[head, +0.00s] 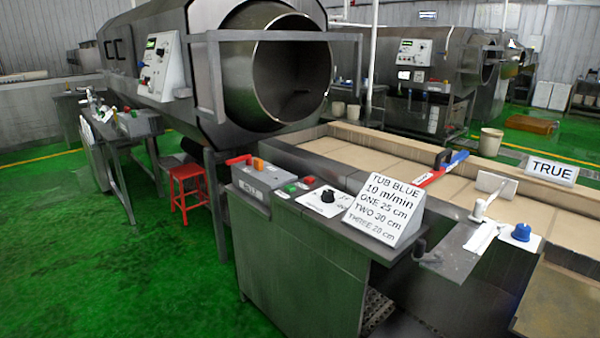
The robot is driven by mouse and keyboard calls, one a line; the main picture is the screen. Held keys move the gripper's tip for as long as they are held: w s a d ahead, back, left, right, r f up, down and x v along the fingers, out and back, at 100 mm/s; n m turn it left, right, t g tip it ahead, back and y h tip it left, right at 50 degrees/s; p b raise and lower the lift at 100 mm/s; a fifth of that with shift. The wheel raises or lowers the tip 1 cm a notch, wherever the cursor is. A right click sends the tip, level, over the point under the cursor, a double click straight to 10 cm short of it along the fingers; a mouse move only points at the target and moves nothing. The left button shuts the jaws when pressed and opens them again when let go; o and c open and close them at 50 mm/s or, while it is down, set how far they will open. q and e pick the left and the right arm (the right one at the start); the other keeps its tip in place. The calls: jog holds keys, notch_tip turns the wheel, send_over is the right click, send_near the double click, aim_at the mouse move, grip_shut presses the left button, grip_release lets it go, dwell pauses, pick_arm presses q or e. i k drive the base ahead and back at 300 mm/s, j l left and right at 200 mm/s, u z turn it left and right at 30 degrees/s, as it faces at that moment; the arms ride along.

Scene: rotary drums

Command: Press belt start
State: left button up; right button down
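A grey metal console (300,275) stands in the middle foreground. On its top are a green button (290,188) and a red button (308,180), side by side. Just right of them is a black knob (328,196) on a white plate. A grey box (250,182) at the console's left end carries a red lever and an orange button (258,163). The lettering by the buttons is too small to read, so I cannot tell which is labelled belt start. Neither of my grippers is in view.
A sign reading TUB BLUE (385,208) stands on the console's right side. A belt (365,160) in a metal frame runs behind it, with a TRUE sign (552,170). A large drum (275,75) stands behind. Green floor (110,270) is open at left, near a red stool (187,185).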

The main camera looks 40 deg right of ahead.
aim_at(290, 189)
jog(key=i+l+z, duration=0.25)
jog(key=i, duration=0.7)
jog(key=i+j+z, duration=0.25)
jog(key=i, duration=0.75)
jog(key=l, duration=0.15)
